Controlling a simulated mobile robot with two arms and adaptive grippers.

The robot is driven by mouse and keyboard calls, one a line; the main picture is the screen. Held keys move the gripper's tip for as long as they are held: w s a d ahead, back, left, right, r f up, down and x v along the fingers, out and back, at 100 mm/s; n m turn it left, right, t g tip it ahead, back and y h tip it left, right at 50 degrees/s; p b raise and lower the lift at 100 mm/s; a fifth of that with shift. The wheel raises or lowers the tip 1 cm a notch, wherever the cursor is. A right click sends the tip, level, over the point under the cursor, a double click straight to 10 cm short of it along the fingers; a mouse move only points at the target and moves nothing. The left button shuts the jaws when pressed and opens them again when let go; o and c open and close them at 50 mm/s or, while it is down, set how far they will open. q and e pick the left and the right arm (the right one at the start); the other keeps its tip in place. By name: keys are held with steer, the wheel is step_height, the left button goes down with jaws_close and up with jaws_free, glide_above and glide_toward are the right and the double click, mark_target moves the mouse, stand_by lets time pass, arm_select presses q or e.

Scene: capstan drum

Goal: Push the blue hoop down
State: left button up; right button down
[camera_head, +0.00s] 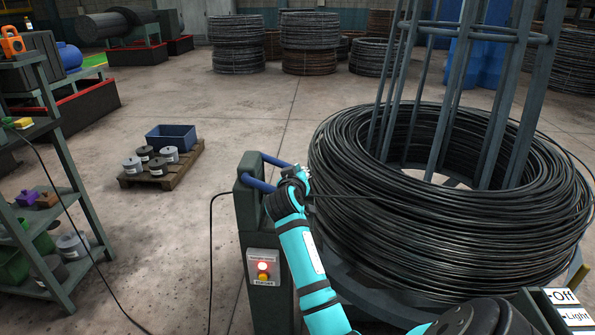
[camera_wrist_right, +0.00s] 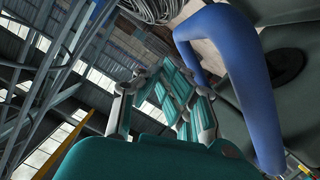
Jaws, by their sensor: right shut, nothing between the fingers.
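The blue hoop (camera_head: 258,184) is a bent tube on the upper part of a dark green post (camera_head: 246,215). In the head view its two bars reach out from the post towards my right gripper (camera_head: 300,176), which hides part of the hoop's end. The gripper is at about the height of the hoop, at its right end. In the right wrist view the blue hoop (camera_wrist_right: 246,75) curves large along the right side, close beside the teal fingers (camera_wrist_right: 172,88). The gripper is shut and empty. I cannot tell whether it touches the hoop. My left gripper is not in view.
A big coil of black wire (camera_head: 450,240) fills the right around tall grey bars (camera_head: 455,90). Floor between is open.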

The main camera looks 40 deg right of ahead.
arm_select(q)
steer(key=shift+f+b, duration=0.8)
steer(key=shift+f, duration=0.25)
arm_select(e)
steer(key=shift+f+m, duration=0.9)
steer(key=shift+f, duration=0.45)
steer(key=shift+a+f, duration=0.1)
steer(key=shift+f, duration=0.05)
